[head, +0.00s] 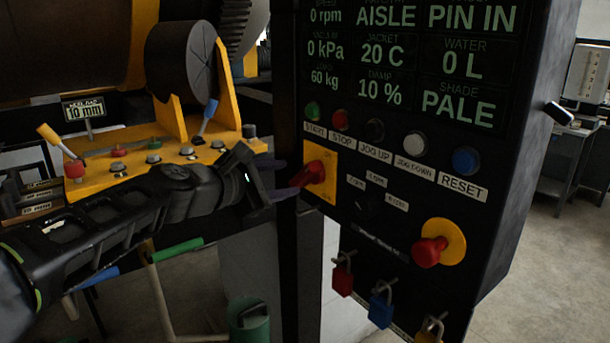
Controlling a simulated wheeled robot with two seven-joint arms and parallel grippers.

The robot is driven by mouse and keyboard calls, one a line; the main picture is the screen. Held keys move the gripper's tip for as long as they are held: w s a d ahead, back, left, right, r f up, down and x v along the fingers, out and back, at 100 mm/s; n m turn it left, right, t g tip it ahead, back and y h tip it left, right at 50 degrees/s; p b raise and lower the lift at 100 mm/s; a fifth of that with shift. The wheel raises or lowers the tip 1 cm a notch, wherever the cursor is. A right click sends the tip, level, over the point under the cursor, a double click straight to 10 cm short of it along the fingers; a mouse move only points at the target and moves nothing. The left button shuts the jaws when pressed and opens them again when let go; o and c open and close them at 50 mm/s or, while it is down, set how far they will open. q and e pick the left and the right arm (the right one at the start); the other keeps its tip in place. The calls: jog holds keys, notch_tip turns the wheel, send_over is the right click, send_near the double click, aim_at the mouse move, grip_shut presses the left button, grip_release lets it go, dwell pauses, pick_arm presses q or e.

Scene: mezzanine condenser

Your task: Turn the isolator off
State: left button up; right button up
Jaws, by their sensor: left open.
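The isolator (312,175) is a red rotary handle on a yellow plate, at the left edge of the black control panel (490,225). The handle is tilted, its left end lower than its right. My left gripper (281,180) comes in from the left and is open, with its fingertips close to the handle's left end. I cannot tell whether they touch it. The plate's small lettering is too blurred to read. My right gripper is not in view.
A row of push buttons with a blue reset button (466,160) lies above and right. A red emergency-stop knob (428,251) on a yellow disc is lower right. Red, blue and yellow padlocks (381,309) hang below. A yellow machine frame (170,160) stands behind my left arm.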

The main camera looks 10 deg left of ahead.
aim_at(300, 177)
pick_arm(q)
jog(key=p+x, duration=0.1)
jog(key=x, duration=0.7)
jog(key=shift+p, duration=0.35)
jog(key=shift+s, duration=0.1)
jog(key=shift+c, duration=0.5)
grip_shut()
